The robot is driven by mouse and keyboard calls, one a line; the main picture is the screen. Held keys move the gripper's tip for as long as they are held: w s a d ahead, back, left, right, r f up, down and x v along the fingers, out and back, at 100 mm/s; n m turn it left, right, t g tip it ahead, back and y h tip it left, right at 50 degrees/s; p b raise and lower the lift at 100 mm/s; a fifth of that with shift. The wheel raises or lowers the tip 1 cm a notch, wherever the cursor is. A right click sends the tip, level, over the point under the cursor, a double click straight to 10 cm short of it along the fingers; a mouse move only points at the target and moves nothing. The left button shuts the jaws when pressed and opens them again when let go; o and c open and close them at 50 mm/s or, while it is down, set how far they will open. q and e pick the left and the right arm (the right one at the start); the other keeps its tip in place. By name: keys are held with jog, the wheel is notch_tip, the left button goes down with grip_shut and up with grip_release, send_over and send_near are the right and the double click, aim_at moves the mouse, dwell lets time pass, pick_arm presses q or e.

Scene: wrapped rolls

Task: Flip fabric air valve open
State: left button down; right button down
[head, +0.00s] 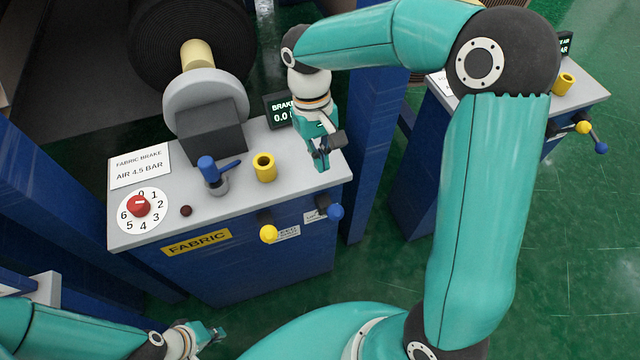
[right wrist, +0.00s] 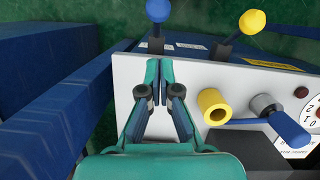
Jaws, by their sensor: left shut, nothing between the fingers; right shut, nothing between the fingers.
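The fabric air valve, a grey stem with a blue lever (head: 228,164), stands on the grey top of the fabric console (head: 290,185). In the right wrist view the blue lever (right wrist: 290,130) is at the right, beyond a yellow cup. My right gripper (head: 321,166) is shut and empty above the console's right end, apart from the valve. In the right wrist view its fingers (right wrist: 152,65) are together over the bare panel. My left gripper (head: 220,333) is shut and empty, low in front of the console.
A yellow cup (head: 264,167) stands between the valve and my right gripper. A red dial (head: 139,206) and a dark red button (head: 186,211) are left of the valve. Yellow (head: 268,234) and blue (head: 335,211) knobs project from the front. A brake display (head: 281,110) stands behind.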

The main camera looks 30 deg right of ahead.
send_over(326, 209)
jog(key=x, duration=0.3)
jog(key=w+x, duration=0.1)
jog(key=x, duration=0.2)
jog(key=w+x, duration=0.1)
jog(key=x, duration=0.2)
jog(key=shift+w+d+f, duration=0.1)
jog(key=shift+w+f, duration=0.05)
jog(key=shift+f, duration=0.3)
